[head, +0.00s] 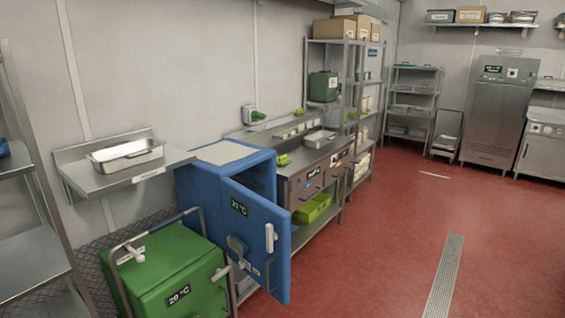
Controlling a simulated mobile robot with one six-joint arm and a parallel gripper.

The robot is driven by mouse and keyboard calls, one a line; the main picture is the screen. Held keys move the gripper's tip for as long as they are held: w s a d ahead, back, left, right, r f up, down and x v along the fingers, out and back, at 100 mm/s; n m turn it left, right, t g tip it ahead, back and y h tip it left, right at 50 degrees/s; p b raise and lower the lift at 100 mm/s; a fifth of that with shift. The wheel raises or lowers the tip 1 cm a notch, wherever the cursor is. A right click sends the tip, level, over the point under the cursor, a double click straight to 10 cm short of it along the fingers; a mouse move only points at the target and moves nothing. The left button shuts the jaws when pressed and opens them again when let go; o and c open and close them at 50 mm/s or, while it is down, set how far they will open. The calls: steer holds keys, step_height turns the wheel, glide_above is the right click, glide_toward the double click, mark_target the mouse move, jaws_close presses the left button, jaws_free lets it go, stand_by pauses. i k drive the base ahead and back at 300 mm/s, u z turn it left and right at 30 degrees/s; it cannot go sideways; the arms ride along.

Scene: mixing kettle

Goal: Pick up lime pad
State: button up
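My gripper is not in view. I cannot tell for certain which thing is the lime pad. A small lime-green item (283,160) lies at the left end of the steel counter (310,155), just behind the blue cabinet. Another tiny lime-green item (299,112) shows on the ledge behind the counter. Both are too small to make out their shape.
The blue cabinet (218,205) has its door (256,240) ajar into the aisle. A green cabinet (170,270) stands in front of it. A lime tub (312,208) sits on the counter's lower shelf. A wall shelf holds a steel pan (127,157). The red floor (390,230) is clear.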

mark_target(282, 160)
steer(key=u, duration=0.05)
steer(key=i, duration=0.9)
steer(key=z, duration=0.05)
